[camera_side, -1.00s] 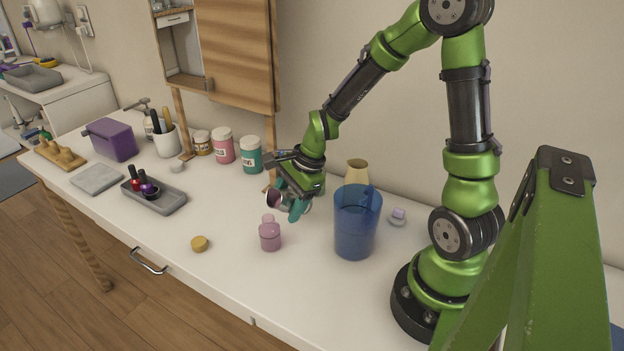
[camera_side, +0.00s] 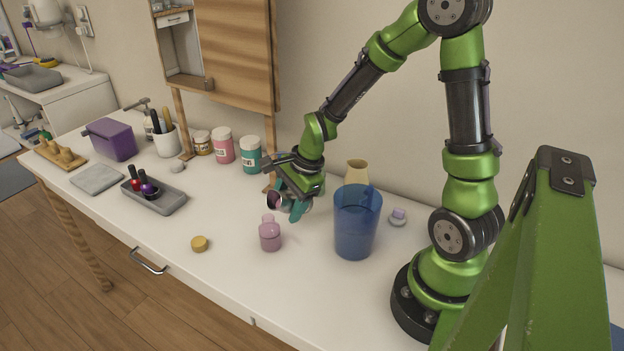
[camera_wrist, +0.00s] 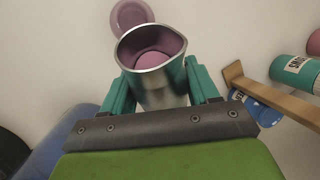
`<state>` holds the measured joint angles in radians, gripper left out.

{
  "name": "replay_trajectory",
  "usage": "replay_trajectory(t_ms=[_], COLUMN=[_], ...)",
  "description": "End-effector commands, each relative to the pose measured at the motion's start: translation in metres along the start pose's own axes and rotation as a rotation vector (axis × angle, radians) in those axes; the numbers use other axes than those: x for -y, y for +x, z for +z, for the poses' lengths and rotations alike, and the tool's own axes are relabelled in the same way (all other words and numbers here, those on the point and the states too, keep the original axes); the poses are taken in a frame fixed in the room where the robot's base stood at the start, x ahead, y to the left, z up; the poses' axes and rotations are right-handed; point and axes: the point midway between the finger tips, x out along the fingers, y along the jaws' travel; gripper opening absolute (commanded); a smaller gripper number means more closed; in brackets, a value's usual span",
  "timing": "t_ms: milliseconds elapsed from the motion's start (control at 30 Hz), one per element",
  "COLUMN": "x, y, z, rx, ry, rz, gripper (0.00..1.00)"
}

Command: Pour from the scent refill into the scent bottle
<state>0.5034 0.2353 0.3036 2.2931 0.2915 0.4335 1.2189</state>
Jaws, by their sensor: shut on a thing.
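My gripper (camera_side: 290,203) is shut on a metallic, open-mouthed vessel, which I take as the scent refill (camera_side: 273,201). In the wrist view the refill (camera_wrist: 160,92) sits between the teal fingers (camera_wrist: 162,84), its mouth showing a purple inside and a pink surface. It is tilted in the side view, its mouth towards the left. The scent bottle (camera_side: 270,236) is small, pink and upright on the table, below and slightly left of the refill, apart from it. In the wrist view the bottle (camera_wrist: 130,14) is partly hidden behind the refill's rim. No stream shows.
A blue translucent cup (camera_side: 355,225) stands right of the bottle, with a beige vessel (camera_side: 357,170) behind. A yellow cap (camera_side: 200,244) lies left of the bottle. Pink (camera_side: 223,148) and teal (camera_side: 250,157) jars stand at the back.

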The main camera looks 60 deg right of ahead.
Motion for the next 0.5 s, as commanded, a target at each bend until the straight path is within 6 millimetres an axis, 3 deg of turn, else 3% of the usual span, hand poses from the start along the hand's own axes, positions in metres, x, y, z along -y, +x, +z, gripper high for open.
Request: replay_trajectory(t_ms=[500], x=[0.0008], y=[-0.0017], z=[0.0007], rx=[-0.03], ry=[-0.011], rz=[-0.003], gripper=[0.23])
